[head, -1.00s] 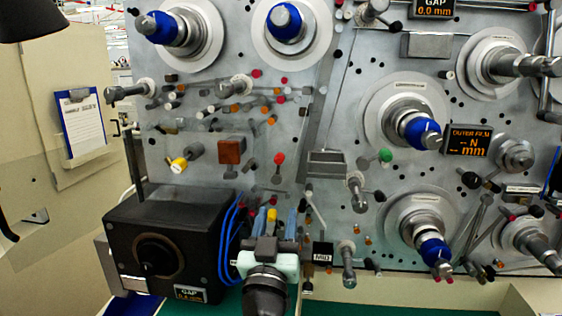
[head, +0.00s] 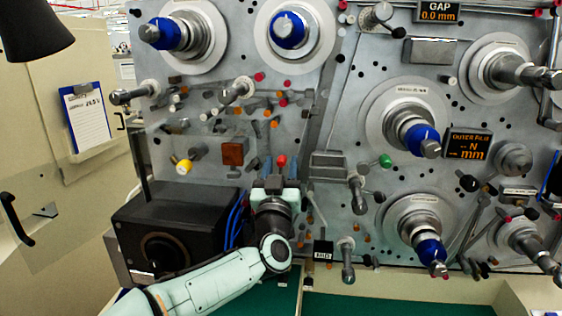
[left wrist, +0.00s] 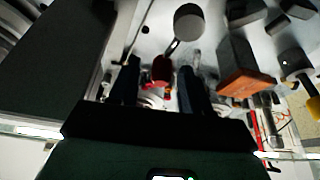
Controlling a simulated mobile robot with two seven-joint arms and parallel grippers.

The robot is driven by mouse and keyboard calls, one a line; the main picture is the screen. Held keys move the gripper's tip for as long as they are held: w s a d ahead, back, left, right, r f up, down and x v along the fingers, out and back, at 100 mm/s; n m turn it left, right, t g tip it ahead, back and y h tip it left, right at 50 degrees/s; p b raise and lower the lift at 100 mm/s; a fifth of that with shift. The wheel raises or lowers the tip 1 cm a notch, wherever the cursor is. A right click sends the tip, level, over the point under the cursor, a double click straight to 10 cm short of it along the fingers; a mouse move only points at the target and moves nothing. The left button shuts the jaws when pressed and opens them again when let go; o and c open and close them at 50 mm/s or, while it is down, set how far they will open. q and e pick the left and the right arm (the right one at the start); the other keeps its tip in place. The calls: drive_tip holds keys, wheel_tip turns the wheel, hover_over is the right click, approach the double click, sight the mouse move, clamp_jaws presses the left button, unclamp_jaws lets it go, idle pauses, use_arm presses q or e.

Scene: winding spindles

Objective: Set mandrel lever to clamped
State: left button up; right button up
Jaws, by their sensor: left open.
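A lever with a red knob (head: 281,160) stands out from the grey machine panel; I cannot tell from any label whether it is the mandrel lever. My left gripper (head: 279,170) is just below and around this knob, pointing at the panel. In the left wrist view the red knob (left wrist: 161,70) shows between the two dark fingers of my left gripper (left wrist: 158,84), with gaps on both sides. The fingers are open, and no contact is visible. The lever's base is largely hidden by the gripper. My right gripper is not in view.
A brown block (head: 233,152) and a yellow knob (head: 184,166) stick out left of the gripper. A black box (head: 185,212) with blue cables sits beside my left arm. A green-knobbed lever (head: 385,160) and several spindles are to the right.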

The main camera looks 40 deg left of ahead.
use_arm(q)
drive_tip(key=shift+w+a, duration=0.1)
clamp_jaws()
drive_tip(key=n, duration=0.1)
drive_tip(key=n+y, duration=0.1)
drive_tip(key=n, duration=0.1)
drive_tip(key=a+n+g+b, duration=0.1)
drive_tip(key=shift+s, duration=0.35)
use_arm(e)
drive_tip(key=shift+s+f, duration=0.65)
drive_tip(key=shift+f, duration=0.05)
use_arm(q)
unclamp_jaws()
drive_tip(key=shift+y, duration=0.4)
drive_tip(key=shift+a, duration=0.1)
